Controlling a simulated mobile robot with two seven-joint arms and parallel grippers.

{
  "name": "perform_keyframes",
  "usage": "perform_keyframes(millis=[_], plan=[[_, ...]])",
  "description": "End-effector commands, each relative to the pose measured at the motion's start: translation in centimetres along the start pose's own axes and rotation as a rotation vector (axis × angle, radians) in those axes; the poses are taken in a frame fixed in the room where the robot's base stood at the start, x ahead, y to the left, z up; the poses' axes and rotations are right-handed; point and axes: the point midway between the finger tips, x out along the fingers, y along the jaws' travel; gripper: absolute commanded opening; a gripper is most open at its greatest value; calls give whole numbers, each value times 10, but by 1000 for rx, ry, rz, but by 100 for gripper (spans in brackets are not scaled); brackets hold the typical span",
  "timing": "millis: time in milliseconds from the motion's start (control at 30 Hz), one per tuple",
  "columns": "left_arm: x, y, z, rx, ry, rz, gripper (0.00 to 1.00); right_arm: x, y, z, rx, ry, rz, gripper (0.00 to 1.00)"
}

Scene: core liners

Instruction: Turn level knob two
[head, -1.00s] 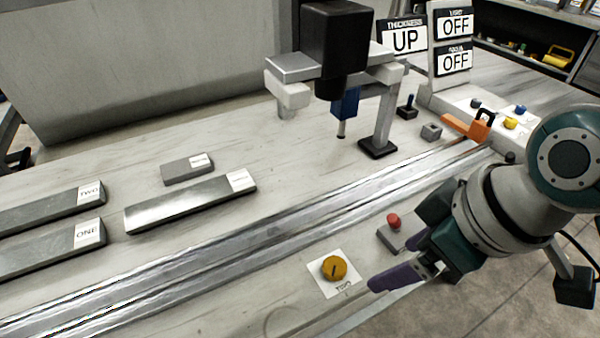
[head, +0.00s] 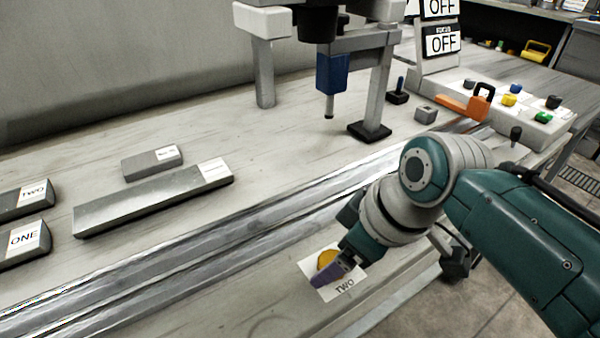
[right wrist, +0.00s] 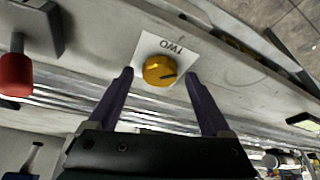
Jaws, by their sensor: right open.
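The yellow level knob two (head: 326,259) sits on a white plate marked TWO (head: 346,285) at the table's front edge. In the right wrist view the knob (right wrist: 159,70) has a dark pointer line and lies between and beyond the fingertips. My right gripper (head: 333,276) reaches in from the right and partly covers the knob in the head view. It also shows in the right wrist view (right wrist: 158,75), with its purple fingers open, one on each side of the knob. I cannot tell whether either finger touches it. My left gripper is not in view.
Metal rails (head: 200,256) run behind the knob. Grey bars marked ONE (head: 22,243) and TWO (head: 33,194) lie at the left. A gantry with a blue tool (head: 331,73) stands at the back.

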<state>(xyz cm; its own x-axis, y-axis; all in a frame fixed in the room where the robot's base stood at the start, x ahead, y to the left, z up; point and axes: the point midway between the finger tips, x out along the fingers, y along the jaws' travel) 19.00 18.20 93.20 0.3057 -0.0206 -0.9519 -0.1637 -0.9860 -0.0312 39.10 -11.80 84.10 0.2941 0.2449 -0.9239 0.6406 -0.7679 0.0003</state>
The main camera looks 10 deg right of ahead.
Motion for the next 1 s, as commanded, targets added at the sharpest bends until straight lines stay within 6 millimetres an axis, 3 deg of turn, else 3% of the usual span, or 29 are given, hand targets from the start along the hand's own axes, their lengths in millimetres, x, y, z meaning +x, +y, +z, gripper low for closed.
perform_keyframes(millis=[333, 1000], plan=[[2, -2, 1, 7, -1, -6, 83, 4, 0, 0, 0, 0, 0, 82], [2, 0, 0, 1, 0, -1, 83, 4, 0, 0, 0, 0, 0, 6]])
